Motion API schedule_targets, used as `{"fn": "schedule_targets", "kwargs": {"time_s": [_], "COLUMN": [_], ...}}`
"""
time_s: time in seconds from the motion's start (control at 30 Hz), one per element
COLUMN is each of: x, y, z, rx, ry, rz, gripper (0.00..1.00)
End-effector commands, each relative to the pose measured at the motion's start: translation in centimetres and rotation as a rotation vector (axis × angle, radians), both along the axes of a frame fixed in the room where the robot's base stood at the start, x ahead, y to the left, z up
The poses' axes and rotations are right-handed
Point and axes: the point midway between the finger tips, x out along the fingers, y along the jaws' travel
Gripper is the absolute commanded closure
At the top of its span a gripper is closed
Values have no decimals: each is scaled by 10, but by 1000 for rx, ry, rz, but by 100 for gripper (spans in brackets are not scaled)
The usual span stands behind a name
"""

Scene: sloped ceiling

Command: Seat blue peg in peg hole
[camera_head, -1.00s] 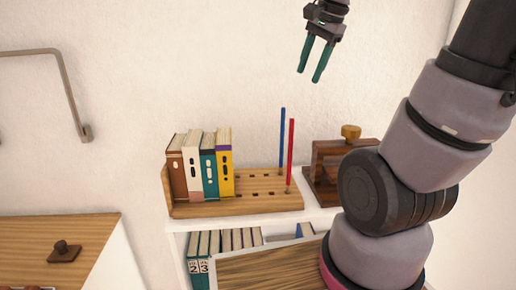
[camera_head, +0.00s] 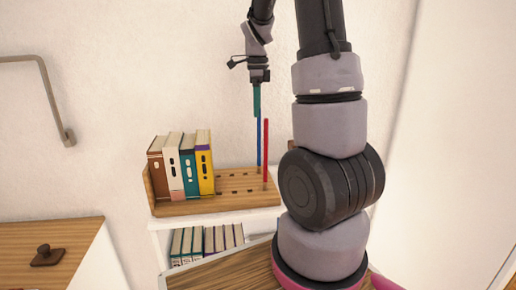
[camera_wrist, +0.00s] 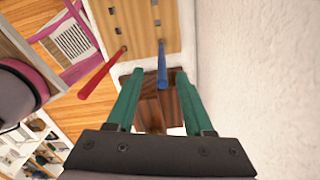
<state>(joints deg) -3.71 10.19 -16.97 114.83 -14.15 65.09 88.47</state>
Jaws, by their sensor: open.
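The blue peg (camera_head: 259,143) stands upright at the back right of a wooden holder board (camera_head: 230,202). The red peg (camera_head: 266,155) stands upright just in front of it. The board has rows of small dark holes (camera_head: 238,178). My gripper (camera_head: 257,113) is open, pointing down at the top of the blue peg. In the wrist view the blue peg (camera_wrist: 162,65) shows between the green fingertips (camera_wrist: 160,76), with a gap on each side. The red peg (camera_wrist: 103,72) is outside the left finger. Which hole the blue peg stands in is unclear.
Several upright books (camera_head: 187,165) fill the board's left end. The board sits on a white shelf (camera_head: 225,221) against the wall. A dark wooden object (camera_wrist: 172,108) lies beyond the board's right end, mostly hidden by my arm in the head view.

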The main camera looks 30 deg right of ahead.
Motion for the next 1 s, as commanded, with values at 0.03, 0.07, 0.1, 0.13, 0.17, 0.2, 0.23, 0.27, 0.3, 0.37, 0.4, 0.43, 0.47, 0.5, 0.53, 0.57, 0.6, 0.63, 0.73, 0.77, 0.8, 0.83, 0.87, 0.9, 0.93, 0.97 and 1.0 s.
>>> {"fn": "schedule_targets", "kwargs": {"time_s": [0.03,0.07,0.1,0.13,0.17,0.2,0.23,0.27,0.3,0.37,0.4,0.43,0.47,0.5,0.53,0.57,0.6,0.63,0.73,0.77,0.8,0.83,0.87,0.9,0.93,0.97,1.0], "x": [0,0,0,0,0,0,0,0,0,0,0,0,0,1,1,1,1,1,1,1,1,1,1,1,1,1,1], "y": [0,-1,-1,-2,-3,-4,-5,-5,-5,-5,-5,-5,-5,-5,-5,-5,-5,-5,-5,-5,-5,-5,-5,-5,-5,-5,-5], "z": [-3,-6,-10,-15,-19,-26,-31,-35,-41,-47,-50,-52,-53,-53,-54,-54,-53,-53,-53,-53,-53,-53,-53,-53,-53,-53,-53], "rx": [1,1,1,0,0,1,1,1,0,1,1,1,1,1,0,0,0,0,0,0,0,0,0,0,0,0,0], "ry": [1,1,2,2,2,3,3,3,2,1,2,1,1,-1,-1,-1,-1,-1,-1,-1,-1,-1,-1,-1,-1,-1,-1], "rz": [0,0,-1,0,0,0,0,0,2,2,1,1,1,2,2,2,2,2,2,2,2,2,2,2,2,2,2], "gripper": [48,48,48,48,48,48,48,48,48,48,48,48,48,48,48,48,48,48,67,79,94,100,100,100,100,100,100]}}
